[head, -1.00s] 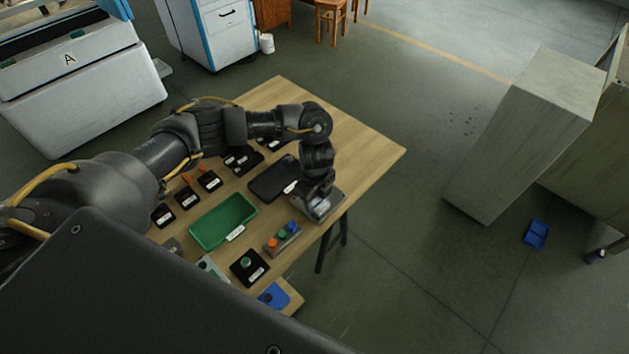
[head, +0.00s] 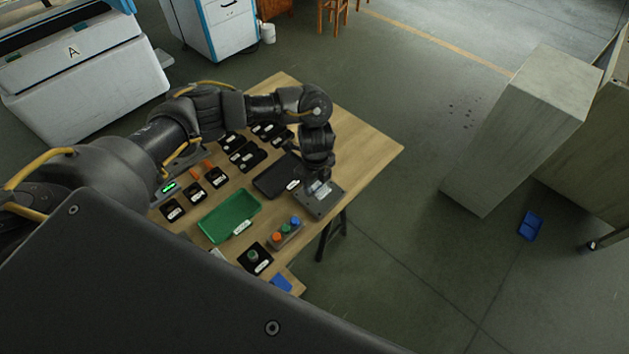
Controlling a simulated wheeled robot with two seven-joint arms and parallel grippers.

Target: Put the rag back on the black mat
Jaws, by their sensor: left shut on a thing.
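My left gripper (head: 319,187) points down over the right edge of the table, above a flat grey plate (head: 323,207). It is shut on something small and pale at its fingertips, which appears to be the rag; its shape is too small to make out. A large black mat (head: 272,181) with a white label lies just left of the gripper, partly behind my arm. I cannot tell whether the held thing touches the grey plate. My right gripper is not in view.
On the wooden table (head: 367,146) are a green tray (head: 204,224), a block with coloured buttons (head: 285,235), several small labelled black mats and a blue item (head: 281,284) at the near corner. The table's far right is clear. A blue tray (head: 531,226) lies on the floor.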

